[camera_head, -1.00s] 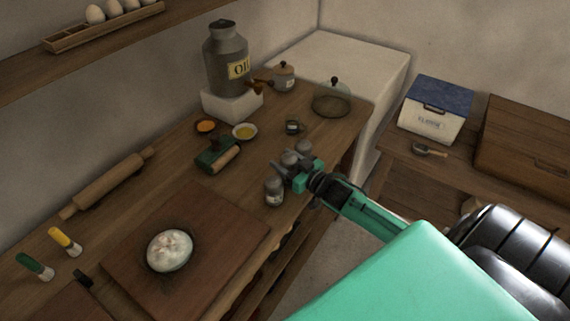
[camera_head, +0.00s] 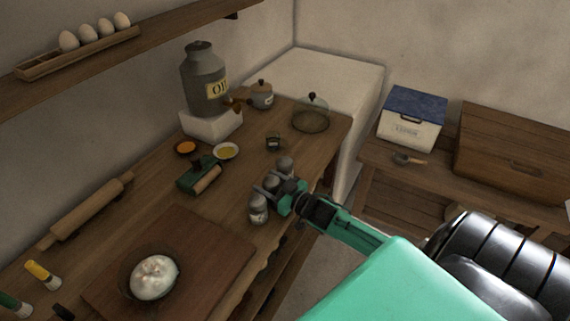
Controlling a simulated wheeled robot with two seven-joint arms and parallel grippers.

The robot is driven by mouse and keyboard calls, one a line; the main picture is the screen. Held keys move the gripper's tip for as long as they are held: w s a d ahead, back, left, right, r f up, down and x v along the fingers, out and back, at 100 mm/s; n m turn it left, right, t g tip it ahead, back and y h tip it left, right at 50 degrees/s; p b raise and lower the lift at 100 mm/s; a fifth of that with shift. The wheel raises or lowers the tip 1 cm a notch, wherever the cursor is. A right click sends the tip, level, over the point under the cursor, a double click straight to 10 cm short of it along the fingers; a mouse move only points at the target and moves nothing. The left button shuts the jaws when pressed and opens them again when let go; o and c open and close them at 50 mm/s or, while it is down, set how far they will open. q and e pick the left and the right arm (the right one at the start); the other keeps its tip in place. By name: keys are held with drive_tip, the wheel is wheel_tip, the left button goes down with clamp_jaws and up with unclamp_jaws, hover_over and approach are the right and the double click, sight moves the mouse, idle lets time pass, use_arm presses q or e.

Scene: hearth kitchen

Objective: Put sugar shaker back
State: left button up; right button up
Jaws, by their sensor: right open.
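Three small grey-topped shakers stand in a row near the counter's right edge: a front shaker (camera_head: 258,209), a middle shaker (camera_head: 271,181) and a far shaker (camera_head: 285,164). I cannot read any label to tell which is the sugar shaker. My right gripper (camera_head: 268,188) reaches in from the right with its jaws open, at the middle shaker. Its fingers and green body hide part of the shakers, so contact is unclear. My left gripper is out of view.
A glass dome (camera_head: 311,115) stands at the far end.

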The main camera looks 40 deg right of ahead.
drive_tip(key=b+v, duration=0.1)
drive_tip(key=v, duration=1)
drive_tip(key=shift+s+b, duration=0.25)
drive_tip(key=shift+b, duration=0.1)
